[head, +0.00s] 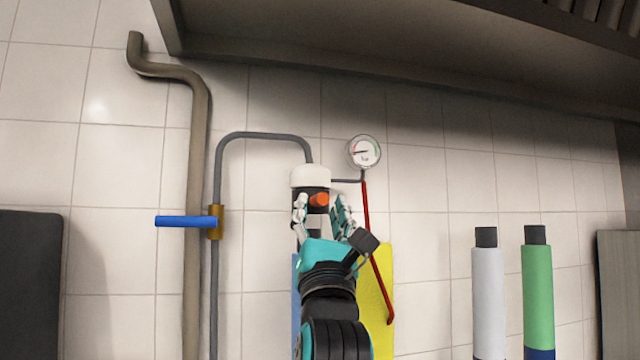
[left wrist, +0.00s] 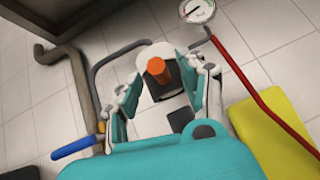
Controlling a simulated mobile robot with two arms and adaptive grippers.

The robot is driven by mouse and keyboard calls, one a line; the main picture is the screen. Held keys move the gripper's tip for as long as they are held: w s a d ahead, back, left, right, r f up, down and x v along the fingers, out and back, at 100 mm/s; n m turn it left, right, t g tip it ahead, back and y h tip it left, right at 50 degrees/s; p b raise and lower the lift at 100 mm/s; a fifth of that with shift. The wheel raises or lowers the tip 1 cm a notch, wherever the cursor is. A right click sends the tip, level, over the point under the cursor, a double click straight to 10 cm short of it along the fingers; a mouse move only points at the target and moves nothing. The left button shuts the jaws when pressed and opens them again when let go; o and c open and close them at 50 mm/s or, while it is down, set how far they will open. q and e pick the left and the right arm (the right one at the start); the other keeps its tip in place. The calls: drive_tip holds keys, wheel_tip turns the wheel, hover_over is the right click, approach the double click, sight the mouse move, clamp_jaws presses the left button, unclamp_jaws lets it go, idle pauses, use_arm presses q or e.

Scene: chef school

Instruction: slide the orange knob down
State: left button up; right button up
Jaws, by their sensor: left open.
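The orange knob (head: 319,199) sticks out from a black and white cylindrical fitting (head: 311,176) on the tiled wall. In the left wrist view the knob (left wrist: 158,70) shows between the upper ends of the two fingers. My left gripper (head: 323,208) is open, with one finger on each side of the knob; I cannot tell whether either finger touches it. In the left wrist view the gripper (left wrist: 165,88) has a clear gap between its fingers. The lower part of the fitting is hidden behind my gripper. My right gripper is not in view.
A round gauge (head: 364,152) and a red pipe (head: 368,215) are close on the right. A yellow board (head: 384,290) is behind my arm. A blue valve handle (head: 186,221) sticks out at left. A dark hood (head: 400,60) overhangs above. White and green cylinders stand at right.

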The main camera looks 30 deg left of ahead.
use_arm(q)
drive_tip(key=shift+p+x, duration=0.4)
drive_tip(key=shift+x, duration=1.1)
drive_tip(key=shift+c, duration=0.3)
clamp_jaws()
